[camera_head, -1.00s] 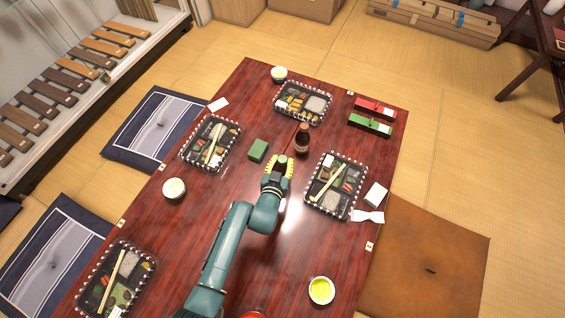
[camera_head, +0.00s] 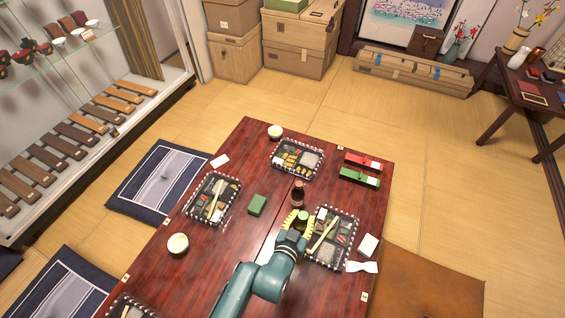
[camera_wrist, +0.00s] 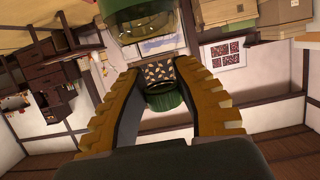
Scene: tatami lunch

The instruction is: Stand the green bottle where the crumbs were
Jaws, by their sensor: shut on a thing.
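In the wrist view, green glass-like material (camera_wrist: 145,22) fills the top centre and a dark green round part (camera_wrist: 165,97) shows between the fingers (camera_wrist: 160,110). I cannot tell whether it touches the table. No crumbs can be made out.
Lunch trays lie at right (camera_head: 331,262), back (camera_head: 297,171) and left (camera_head: 213,223). A green block (camera_head: 257,205) lies left of the gripper. Red (camera_head: 364,162) and green (camera_head: 360,178) boxes lie back right.

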